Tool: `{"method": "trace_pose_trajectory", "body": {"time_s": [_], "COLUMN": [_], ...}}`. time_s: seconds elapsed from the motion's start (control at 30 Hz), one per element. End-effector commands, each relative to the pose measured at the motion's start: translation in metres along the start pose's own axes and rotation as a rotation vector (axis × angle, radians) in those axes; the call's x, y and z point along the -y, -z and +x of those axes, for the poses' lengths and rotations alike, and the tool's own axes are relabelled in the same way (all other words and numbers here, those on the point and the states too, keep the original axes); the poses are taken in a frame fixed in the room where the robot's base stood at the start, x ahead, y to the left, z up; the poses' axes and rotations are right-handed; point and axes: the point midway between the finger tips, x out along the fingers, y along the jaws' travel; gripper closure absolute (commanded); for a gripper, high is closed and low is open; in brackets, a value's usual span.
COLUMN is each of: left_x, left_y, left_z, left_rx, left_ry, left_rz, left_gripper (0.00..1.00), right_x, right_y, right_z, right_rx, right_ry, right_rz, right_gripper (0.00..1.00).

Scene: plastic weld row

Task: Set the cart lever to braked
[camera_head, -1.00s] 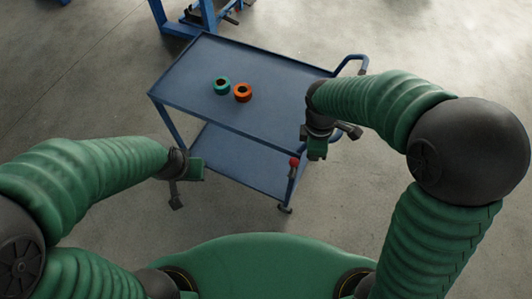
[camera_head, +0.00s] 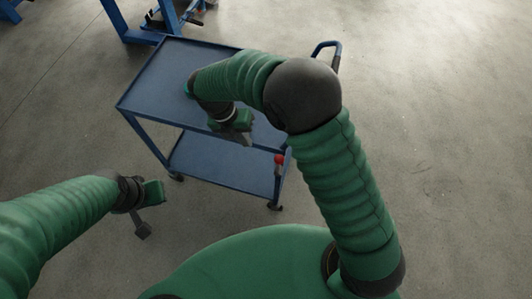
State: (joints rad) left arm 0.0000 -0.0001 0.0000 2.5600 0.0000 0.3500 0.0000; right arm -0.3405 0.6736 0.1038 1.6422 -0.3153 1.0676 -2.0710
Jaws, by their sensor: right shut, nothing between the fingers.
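The blue cart (camera_head: 150,97) stands ahead of me. Its lever with a red knob (camera_head: 279,159) is at the near right corner post, below the top tray, and looks roughly upright. My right gripper (camera_head: 238,137) is shut and empty, over the cart's near edge, left of and higher in the picture than the knob, and apart from it. My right arm covers much of the top tray. My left gripper (camera_head: 146,212) hangs over the floor, left of and nearer than the cart; its finger opening is unclear.
A sliver of the teal ring (camera_head: 188,88) shows beside my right arm on the tray. The cart's push handle (camera_head: 327,47) is at the far right. A lower shelf (camera_head: 220,160) spans the legs. A blue frame (camera_head: 140,35) stands behind. The floor on the right is clear.

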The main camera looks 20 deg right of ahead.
Motion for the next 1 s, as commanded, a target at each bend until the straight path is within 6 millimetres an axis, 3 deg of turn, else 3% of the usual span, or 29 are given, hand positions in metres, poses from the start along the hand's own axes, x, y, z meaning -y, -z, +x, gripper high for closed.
{"method": "trace_pose_trajectory", "body": {"time_s": [0.37,0.6,1.0], "left_x": [0.000,0.000,0.000], "left_y": [-0.002,-0.001,-0.001], "left_z": [0.008,0.005,0.005], "left_rx": [0.000,0.000,0.000], "left_ry": [0.000,0.000,0.000], "left_rz": [0.000,0.000,0.000], "left_gripper": [1.00,1.00,1.00], "right_x": [0.000,0.031,0.036], "right_y": [0.001,-0.001,-0.001], "right_z": [0.084,0.097,0.100], "right_rx": [-0.002,0.000,-0.001], "right_ry": [0.003,0.000,0.000], "right_rz": [-0.001,0.002,0.001], "right_gripper": [1.00,1.00,1.00]}}
